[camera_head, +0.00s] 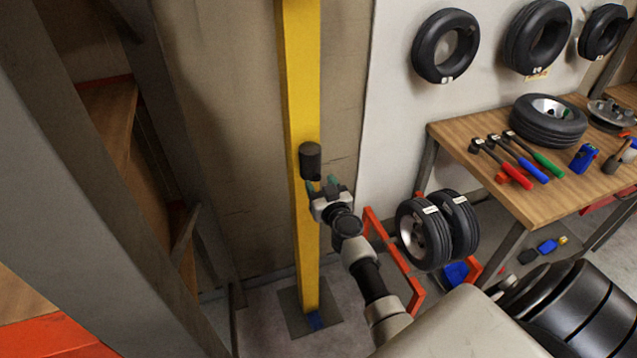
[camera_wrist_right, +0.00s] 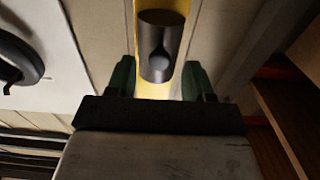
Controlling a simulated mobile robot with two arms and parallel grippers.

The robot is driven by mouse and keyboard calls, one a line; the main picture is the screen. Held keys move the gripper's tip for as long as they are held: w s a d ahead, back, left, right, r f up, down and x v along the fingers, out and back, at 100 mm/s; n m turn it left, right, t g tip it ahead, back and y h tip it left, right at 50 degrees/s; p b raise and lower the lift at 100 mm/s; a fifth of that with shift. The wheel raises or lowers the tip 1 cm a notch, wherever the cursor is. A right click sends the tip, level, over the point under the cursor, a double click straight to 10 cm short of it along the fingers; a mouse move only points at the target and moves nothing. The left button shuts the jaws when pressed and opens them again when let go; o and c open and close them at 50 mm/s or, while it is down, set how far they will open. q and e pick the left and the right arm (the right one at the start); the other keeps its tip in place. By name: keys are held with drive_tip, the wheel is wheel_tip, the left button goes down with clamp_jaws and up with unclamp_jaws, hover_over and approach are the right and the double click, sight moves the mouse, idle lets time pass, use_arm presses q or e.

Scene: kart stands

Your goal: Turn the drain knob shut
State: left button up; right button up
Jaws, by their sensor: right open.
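A dark grey cylindrical fitting (camera_head: 310,160), which I take as the drain knob, is mounted on the yellow post (camera_head: 303,90). In the right wrist view, the fitting (camera_wrist_right: 161,28) has a darker rounded part on its lower face. My right gripper (camera_head: 321,187) is just below the fitting in the head view. Its two green-tipped fingers (camera_wrist_right: 158,80) are spread apart in the wrist view, with the fitting beyond and between their tips and nothing held. I cannot tell whether they touch it. My left gripper is in neither view.
A wooden workbench (camera_head: 545,200) with hammers and a tire stands at the right. Two wheels (camera_head: 424,234) sit on a red floor stand (camera_head: 375,232) right of the post. Grey shelving uprights (camera_head: 160,110) stand at the left. Tires (camera_head: 445,46) hang on the wall.

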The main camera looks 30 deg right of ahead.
drive_tip(key=shift+x, duration=0.85)
drive_tip(key=shift+c, duration=0.4)
drive_tip(key=c, duration=0.8)
